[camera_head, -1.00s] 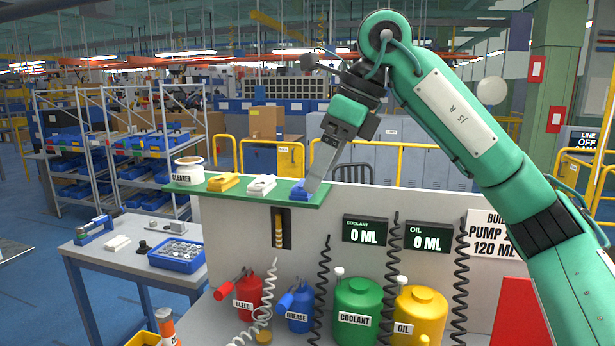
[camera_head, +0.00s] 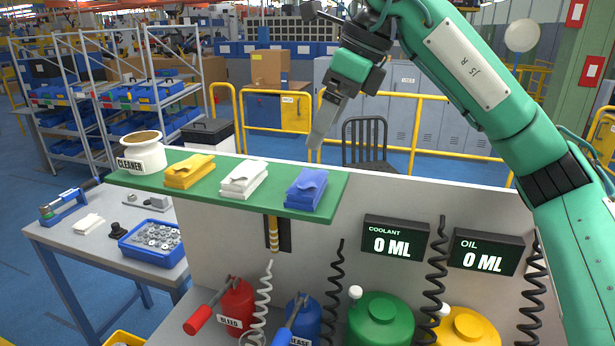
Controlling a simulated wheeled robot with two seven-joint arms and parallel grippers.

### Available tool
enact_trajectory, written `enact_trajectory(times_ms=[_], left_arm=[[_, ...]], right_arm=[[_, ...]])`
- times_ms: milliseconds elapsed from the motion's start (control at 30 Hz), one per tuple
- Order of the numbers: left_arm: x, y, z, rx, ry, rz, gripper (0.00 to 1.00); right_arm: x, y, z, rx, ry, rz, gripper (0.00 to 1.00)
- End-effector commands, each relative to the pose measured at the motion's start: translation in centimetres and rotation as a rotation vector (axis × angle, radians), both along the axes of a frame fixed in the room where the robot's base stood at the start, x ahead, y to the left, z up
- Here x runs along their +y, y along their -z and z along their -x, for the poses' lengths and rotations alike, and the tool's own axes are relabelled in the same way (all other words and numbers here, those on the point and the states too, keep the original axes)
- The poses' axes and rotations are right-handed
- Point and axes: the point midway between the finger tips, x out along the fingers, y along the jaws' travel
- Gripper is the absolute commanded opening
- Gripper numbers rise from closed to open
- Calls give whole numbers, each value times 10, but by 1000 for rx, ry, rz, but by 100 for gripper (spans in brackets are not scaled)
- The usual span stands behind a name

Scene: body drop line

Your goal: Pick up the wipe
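Three small stacks of folded wipes lie on the green shelf (camera_head: 145,180): a yellow wipe stack (camera_head: 189,171), a white wipe stack (camera_head: 243,180) and a blue wipe stack (camera_head: 307,189). My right gripper (camera_head: 317,140) hangs above and behind the blue stack in the picture, apart from it, with its fingers pointing down. I see the fingers nearly edge-on, so I cannot tell if they are open or shut. No cloth shows at the fingertips. My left gripper is not in view.
A white cleaner tub (camera_head: 141,158) stands at the shelf's left end. Coolant display (camera_head: 395,237) and oil display (camera_head: 487,252) hang below, with coiled hoses. A side table (camera_head: 70,230) holds a blue tray (camera_head: 152,243) of metal parts. Air above the shelf is mostly free.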

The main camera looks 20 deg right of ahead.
Motion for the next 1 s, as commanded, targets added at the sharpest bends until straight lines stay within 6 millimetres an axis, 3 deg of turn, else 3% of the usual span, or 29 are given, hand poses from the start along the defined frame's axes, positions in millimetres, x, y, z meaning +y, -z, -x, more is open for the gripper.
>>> enact_trajectory(times_ms=[233, 467, 633, 833, 1000], left_arm=[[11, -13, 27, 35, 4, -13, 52], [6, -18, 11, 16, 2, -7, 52], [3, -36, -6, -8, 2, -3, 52], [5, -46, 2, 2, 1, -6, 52], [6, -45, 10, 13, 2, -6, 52]], right_arm=[[11, 43, -12, 5, 2, -1, 100], [18, 57, -14, 4, 2, -1, 100], [21, 73, -17, 5, 1, -1, 100], [28, 98, -22, 4, 3, -2, 100], [30, 105, -23, 1, 1, -1, 100]])
